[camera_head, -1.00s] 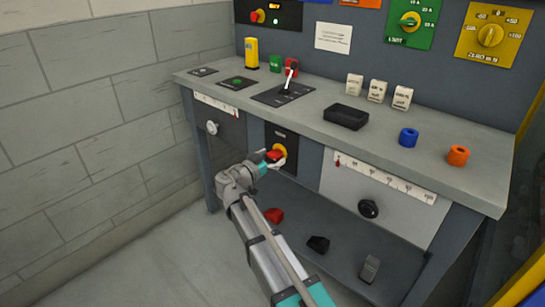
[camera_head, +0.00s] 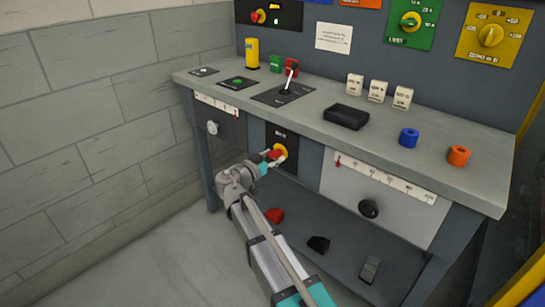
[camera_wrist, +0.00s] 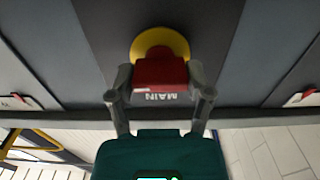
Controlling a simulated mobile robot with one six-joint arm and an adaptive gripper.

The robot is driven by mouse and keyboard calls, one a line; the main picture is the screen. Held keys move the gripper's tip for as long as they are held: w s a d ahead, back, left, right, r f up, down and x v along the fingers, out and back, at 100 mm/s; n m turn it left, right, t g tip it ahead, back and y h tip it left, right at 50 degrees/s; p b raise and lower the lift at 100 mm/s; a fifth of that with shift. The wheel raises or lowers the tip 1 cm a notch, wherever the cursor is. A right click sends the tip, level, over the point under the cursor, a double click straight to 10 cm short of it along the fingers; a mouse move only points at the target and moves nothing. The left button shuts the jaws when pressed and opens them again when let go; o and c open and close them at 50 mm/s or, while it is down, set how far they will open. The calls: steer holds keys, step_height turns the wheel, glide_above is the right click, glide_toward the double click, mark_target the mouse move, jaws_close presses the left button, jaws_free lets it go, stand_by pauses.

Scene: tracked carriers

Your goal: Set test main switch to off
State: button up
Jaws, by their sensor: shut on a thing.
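The main switch is a red handle (camera_wrist: 160,72) on a yellow round base (camera_wrist: 158,40), set on a black panel in the bench front. The word MAIN shows upside down by the handle in the wrist view. In the head view the switch's yellow base (camera_head: 281,149) shows just beyond my gripper (camera_head: 268,158). My gripper's two grey fingers (camera_wrist: 160,80) sit one on each side of the red handle and are shut on it. The fingers and wrist partly hide the switch in the head view.
Above, the bench top (camera_head: 330,128) holds a lever (camera_head: 289,78), a black box (camera_head: 346,116), and blue (camera_head: 408,137) and orange rings (camera_head: 458,155). A black knob (camera_head: 368,208) is on the drawer front at right. Several small parts lie on the lower shelf (camera_head: 345,240).

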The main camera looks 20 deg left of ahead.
steer(key=n, duration=0.4)
steer(key=shift+n, duration=0.3)
steer(key=n, duration=0.4)
steer(key=shift+n, duration=0.3)
steer(key=n, duration=0.4)
steer(key=shift+w+a, duration=0.1)
steer(key=shift+n, duration=2.2)
steer(key=o, duration=1.1)
steer(key=shift+o, duration=0.2)
